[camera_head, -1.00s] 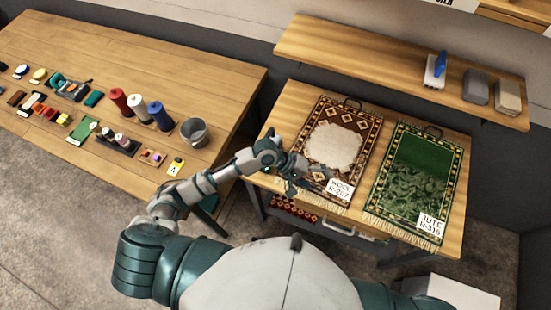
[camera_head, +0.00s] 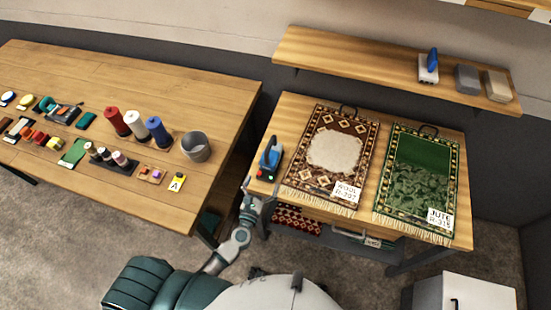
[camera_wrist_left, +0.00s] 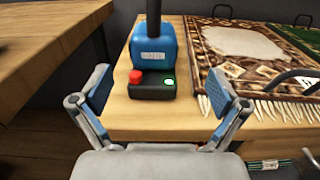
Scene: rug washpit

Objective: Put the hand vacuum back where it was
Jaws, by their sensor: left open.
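A blue device with a dark handle (camera_head: 269,158), which I take to be the hand vacuum, stands upright on the left end of the rug table (camera_head: 292,104), left of the brown rug. In the left wrist view the blue body (camera_wrist_left: 153,47) has a small label. A black front part with a red knob and a green light sits at its bottom. My left gripper (camera_head: 252,190) is open and empty at the table's front left edge. In the left wrist view its fingers (camera_wrist_left: 160,90) stand apart on either side of the device, not touching it. My right gripper is out of view.
A brown rug (camera_head: 335,150) and a green rug (camera_head: 420,155) lie on the table. A shelf (camera_head: 350,60) behind holds a blue-and-white item (camera_head: 429,66) and grey and beige blocks. The left bench (camera_head: 80,65) carries spools, a metal bucket (camera_head: 195,146) and small tools.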

